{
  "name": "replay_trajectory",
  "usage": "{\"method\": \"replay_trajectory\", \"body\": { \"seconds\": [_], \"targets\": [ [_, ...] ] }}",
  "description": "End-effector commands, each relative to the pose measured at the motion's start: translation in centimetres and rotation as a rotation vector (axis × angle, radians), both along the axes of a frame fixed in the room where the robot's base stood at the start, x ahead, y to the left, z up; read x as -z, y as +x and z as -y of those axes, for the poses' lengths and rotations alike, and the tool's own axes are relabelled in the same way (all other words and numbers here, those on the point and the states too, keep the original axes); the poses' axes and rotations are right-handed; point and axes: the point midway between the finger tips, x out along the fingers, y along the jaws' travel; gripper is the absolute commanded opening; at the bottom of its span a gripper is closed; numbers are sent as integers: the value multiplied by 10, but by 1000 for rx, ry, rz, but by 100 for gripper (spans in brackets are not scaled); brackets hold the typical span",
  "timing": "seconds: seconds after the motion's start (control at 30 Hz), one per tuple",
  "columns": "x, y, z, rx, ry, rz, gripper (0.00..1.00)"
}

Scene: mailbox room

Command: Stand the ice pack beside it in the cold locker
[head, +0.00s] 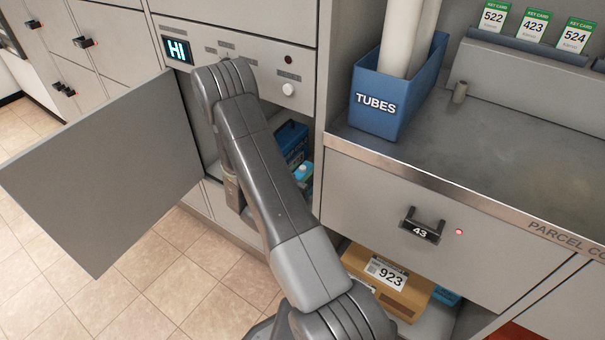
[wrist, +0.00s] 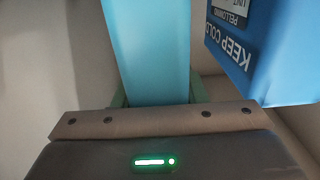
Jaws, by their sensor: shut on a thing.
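My gripper (wrist: 155,98) is shut on the light blue ice pack (wrist: 148,45), which runs up between the two greenish fingers in the wrist view. A blue box (wrist: 275,50) marked KEEP COLD is just right of the ice pack there, with a gap between them. In the head view the cold locker (head: 202,125) is open, and my arm reaches into it. The blue box (head: 291,143) shows inside, right of my arm. My arm hides the fingers and the held pack in the head view. The pack's far end is out of the wrist view.
The locker door (head: 105,170) is swung wide to the left. A light blue item (head: 304,175) sits low at the locker's right side. A blue TUBES bin (head: 385,100) stands on the counter (head: 480,140). A parcel marked 923 (head: 385,282) lies in a lower compartment. Floor is clear at left.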

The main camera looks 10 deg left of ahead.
Motion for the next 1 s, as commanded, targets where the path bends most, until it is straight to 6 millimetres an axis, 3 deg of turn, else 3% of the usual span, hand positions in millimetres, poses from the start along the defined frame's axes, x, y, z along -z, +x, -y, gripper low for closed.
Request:
{"method": "replay_trajectory", "body": {
  "seconds": [0.37, 0.4, 0.5, 0.87, 1.0],
  "targets": [
    [5, 0, 0, 0, 1, 3, 0],
    [4, 0, 0, 0, 1, 1, 44],
    [3, 0, 0, 0, 1, 1, 60],
    [-1, 0, 0, 0, 2, 2, 60],
    [-1, -16, -7, -4, 1, 0, 60]
  ]
}}
